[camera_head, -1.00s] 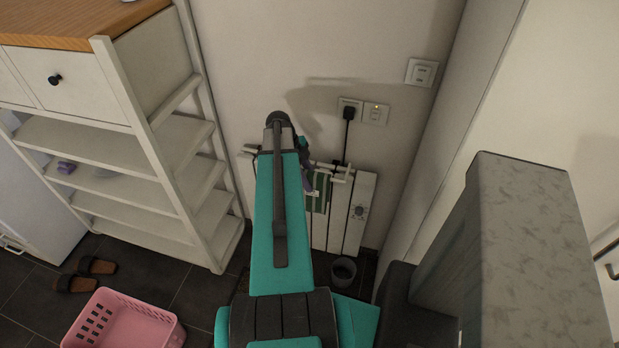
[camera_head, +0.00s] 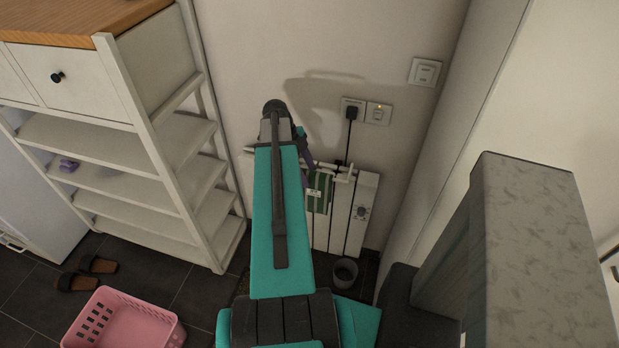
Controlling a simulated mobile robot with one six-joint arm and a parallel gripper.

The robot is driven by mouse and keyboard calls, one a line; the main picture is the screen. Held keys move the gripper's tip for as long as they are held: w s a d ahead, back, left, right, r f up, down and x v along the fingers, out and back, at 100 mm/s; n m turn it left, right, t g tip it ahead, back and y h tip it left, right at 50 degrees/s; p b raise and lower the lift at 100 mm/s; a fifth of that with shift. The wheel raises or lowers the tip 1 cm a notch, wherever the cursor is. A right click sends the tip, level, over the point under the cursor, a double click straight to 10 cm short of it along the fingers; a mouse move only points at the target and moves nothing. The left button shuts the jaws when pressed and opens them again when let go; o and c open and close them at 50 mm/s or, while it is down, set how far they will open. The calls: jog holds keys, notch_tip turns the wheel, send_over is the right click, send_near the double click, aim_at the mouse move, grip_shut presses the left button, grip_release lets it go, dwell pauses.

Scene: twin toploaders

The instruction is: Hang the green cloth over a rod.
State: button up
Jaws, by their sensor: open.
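The green cloth (camera_head: 320,194), with paler stripes and a small white label, hangs at the white radiator (camera_head: 364,205) on the back wall. Its upper edge is at the white rod (camera_head: 337,174) fixed along the radiator's top front. My teal arm covers the left part of the rod and perhaps part of the cloth. My gripper (camera_head: 305,172) shows only in part, just right of my arm, close to the cloth's upper left. It is open. Whether its fingers still touch the cloth cannot be made out.
A white shelf unit (camera_head: 165,145) stands to the left. A pink basket (camera_head: 128,318) and brown slippers (camera_head: 88,271) are on the dark floor. A grey bin (camera_head: 345,271) stands below the radiator. A grey-topped block (camera_head: 530,220) is on the right. A plug and cord (camera_head: 351,113) are above the rod.

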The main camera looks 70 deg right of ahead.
jog(key=shift+b+v, duration=0.8)
jog(key=shift+v, duration=4.2)
jog(key=shift+w, duration=0.1)
